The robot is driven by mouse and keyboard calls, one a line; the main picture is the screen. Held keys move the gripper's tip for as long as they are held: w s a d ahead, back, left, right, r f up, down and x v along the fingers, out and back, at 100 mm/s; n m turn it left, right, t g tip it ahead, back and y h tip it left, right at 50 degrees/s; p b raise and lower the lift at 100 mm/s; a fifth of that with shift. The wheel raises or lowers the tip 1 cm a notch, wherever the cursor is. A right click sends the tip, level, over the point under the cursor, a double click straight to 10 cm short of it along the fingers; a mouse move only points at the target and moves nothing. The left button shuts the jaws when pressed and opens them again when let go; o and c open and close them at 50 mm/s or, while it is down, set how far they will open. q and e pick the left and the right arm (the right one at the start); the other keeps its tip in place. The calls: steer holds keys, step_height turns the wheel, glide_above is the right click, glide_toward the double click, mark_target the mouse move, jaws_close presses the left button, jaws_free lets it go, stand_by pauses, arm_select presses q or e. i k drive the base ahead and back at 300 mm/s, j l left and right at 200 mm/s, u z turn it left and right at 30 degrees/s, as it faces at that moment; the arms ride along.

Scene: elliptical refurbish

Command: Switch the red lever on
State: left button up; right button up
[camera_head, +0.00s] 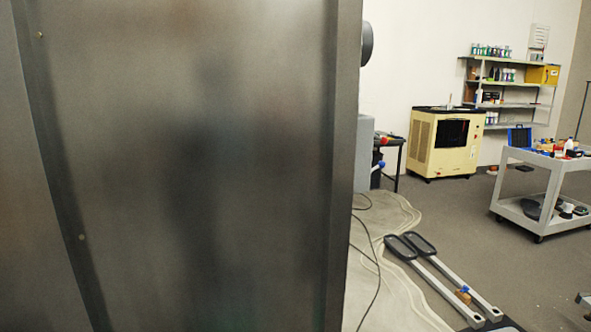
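No lever that I can make out as the red lever shows in the head view. A small red item (383,140) sits by a dark stand beyond the cabinet's right edge; it is too small to tell what it is. A large dark metal cabinet panel (200,160) fills the left and middle of the view and hides what is behind it. Neither of my grippers is in view.
Cables (375,262) lie on the floor right of the panel, near exercise-like equipment with two grey footplates (410,244). A beige machine (444,143), a wall shelf (510,83) and a loaded grey cart (545,172) stand farther back. Grey floor (450,210) is open between them.

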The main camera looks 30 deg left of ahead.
mark_target(383, 140)
steer(key=i+z, duration=0.35)
steer(key=i, duration=1.75)
steer(key=i+j+u, duration=0.15)
steer(key=i+u, duration=0.8)
steer(key=i+l+u, duration=0.15)
steer(key=i+u, duration=0.3)
steer(key=i+l+u, duration=0.25)
steer(key=u, duration=0.2)
steer(key=i+u, duration=0.25)
steer(key=u, duration=0.25)
steer(key=i+u, duration=0.2)
steer(key=u, duration=0.3)
steer(key=i+l+u, duration=0.2)
steer(key=u, duration=0.3)
steer(key=i+l+u, duration=0.15)
steer(key=u, duration=0.35)
steer(key=l+u, duration=0.45)
steer(key=i+l+u, duration=0.2)
steer(key=u, duration=0.2)
steer(key=i+l+u, duration=0.15)
steer(key=u, duration=0.25)
steer(key=i+l+u, duration=0.1)
steer(key=l+u, duration=0.3)
steer(key=i+l+u, duration=0.1)
steer(key=l+u, duration=0.15)
steer(key=u, duration=0.15)
